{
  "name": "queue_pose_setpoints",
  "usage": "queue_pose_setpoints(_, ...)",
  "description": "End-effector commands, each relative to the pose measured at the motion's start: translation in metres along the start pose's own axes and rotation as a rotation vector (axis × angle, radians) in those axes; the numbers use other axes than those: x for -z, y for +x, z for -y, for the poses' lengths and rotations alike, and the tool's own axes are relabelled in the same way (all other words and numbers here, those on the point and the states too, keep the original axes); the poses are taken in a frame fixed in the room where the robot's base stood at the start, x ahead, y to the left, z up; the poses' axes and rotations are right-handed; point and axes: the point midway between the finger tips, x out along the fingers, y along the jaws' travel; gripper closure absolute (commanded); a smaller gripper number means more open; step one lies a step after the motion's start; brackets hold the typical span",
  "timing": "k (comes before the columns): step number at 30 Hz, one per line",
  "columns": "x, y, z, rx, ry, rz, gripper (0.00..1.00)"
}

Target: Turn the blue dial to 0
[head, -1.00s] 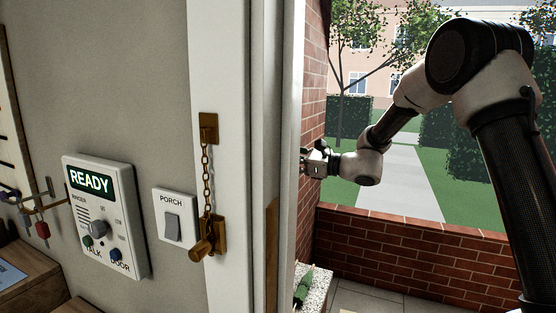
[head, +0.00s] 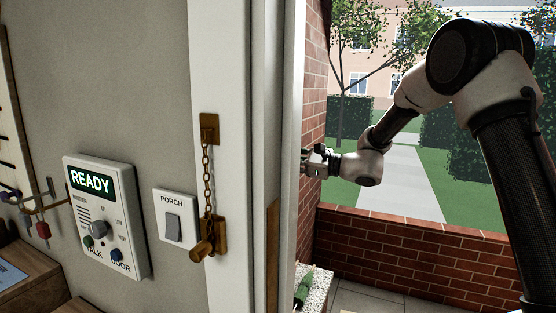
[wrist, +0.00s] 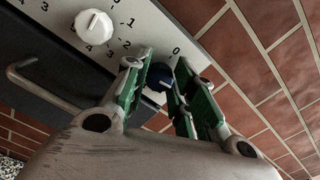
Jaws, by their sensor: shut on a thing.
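In the wrist view the blue dial (wrist: 159,77) sits on a white panel (wrist: 158,28), low between my fingers. My gripper (wrist: 164,62) has its green-padded fingers on either side of the dial and is shut on it. A printed 0 shows on the panel just past the fingertips. The fingers hide much of the dial and its other numbers; I cannot tell exactly where its pointer stands. In the head view my gripper (head: 308,161) is at the brick wall outside the doorway; the dial does not show there.
A white dial (wrist: 94,26) with its own numbers is beside the blue one. A dark box with a metal handle (wrist: 40,88) is close by at left. Indoors, the door frame (head: 232,80), an intercom (head: 105,215) and a porch switch (head: 174,216) stand left of my arm.

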Motion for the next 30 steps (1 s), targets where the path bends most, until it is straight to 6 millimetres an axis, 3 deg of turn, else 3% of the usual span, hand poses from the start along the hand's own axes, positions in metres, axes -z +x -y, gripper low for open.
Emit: queue_pose_setpoints(30,0.0003,-0.0002,-0.0006,-0.001,-0.951,0.001,0.98)
